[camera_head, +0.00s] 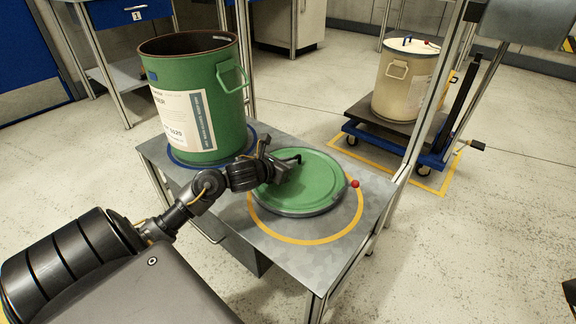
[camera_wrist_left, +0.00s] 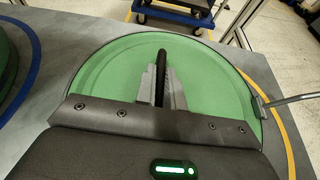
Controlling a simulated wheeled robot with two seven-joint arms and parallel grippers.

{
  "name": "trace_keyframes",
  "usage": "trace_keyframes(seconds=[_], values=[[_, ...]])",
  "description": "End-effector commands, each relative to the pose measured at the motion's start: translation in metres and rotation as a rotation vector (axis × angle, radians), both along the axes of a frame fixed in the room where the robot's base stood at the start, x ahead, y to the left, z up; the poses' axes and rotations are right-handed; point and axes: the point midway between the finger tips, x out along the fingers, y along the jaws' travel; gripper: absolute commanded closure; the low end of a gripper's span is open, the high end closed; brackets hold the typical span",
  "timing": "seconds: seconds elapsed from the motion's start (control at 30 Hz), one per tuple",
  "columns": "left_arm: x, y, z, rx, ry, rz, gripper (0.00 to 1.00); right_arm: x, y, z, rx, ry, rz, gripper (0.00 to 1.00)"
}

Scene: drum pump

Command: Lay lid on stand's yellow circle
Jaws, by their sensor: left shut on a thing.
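The round green lid (camera_head: 318,190) lies flat over the yellow circle (camera_head: 300,242) on the grey stand (camera_head: 335,268). It sits toward the far side of the circle, with more yellow showing at the near side; I cannot tell whether it touches the top. A lever with a red ball (camera_head: 354,184) is at its right rim. My left gripper (camera_head: 282,167) is shut on the lid's black handle. The left wrist view shows the fingers on the handle (camera_wrist_left: 161,68) and the lid (camera_wrist_left: 105,75) beneath. My right gripper is not in view.
An open green drum (camera_head: 217,122) stands on the stand's blue circle (camera_head: 175,158), left of the lid. A metal post (camera_head: 432,95) rises at the stand's right side. Behind it, a beige drum (camera_head: 400,85) stands on a blue cart (camera_head: 431,160). The stand's near right corner is clear.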

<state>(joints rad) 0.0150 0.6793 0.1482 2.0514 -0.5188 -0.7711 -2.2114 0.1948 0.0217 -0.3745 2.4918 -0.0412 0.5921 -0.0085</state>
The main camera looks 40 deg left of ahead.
Motion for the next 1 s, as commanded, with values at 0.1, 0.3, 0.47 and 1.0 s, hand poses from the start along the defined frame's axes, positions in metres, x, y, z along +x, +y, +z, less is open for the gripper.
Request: trace_keyframes(seconds=[0.1,0.3,0.47,1.0], values=[[0.0,0.0,0.0,0.001,0.001,0.0,0.83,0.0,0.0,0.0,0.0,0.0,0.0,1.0],[0.0,0.0,0.0,0.0,0.001,0.0,0.68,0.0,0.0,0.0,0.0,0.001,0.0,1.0],[0.0,0.0,0.001,0.0,0.0,0.0,0.68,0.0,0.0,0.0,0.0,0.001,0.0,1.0],[-0.078,-0.003,0.034,0.002,0.003,-0.001,0.68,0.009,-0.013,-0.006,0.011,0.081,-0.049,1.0]])
